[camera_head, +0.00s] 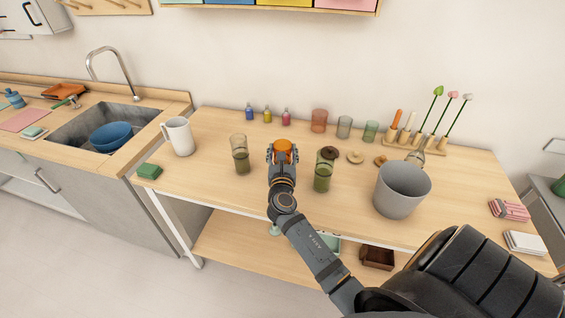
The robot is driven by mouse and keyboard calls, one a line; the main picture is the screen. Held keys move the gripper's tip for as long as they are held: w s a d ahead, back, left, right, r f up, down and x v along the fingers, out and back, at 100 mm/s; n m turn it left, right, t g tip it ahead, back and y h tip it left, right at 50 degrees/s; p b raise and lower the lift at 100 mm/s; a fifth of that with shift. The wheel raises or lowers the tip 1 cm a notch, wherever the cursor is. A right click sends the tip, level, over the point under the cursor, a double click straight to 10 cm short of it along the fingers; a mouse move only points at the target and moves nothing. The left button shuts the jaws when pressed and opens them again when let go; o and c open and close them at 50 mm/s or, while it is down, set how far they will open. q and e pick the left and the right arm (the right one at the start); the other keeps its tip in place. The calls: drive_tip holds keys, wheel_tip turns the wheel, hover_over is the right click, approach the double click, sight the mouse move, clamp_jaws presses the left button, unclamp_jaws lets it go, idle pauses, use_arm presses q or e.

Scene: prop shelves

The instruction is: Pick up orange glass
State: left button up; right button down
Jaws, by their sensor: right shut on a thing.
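An orange glass (284,145) stands out at the end of my right arm, near the middle of the wooden table. My right gripper (283,153) is shut on it, and the gripper and wrist hide most of its lower part. I cannot tell whether its base touches the table. My left gripper is not in view.
A clear brownish glass (240,160) stands left of the gripper and a green glass with a dark lid (324,170) right of it. A reddish glass (319,120) and other glasses stand behind. A grey bucket (402,195) stands right; a white pitcher (179,136) left.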

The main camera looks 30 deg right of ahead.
wheel_tip(320, 180, up, 28)
drive_tip(key=p, duration=0.4)
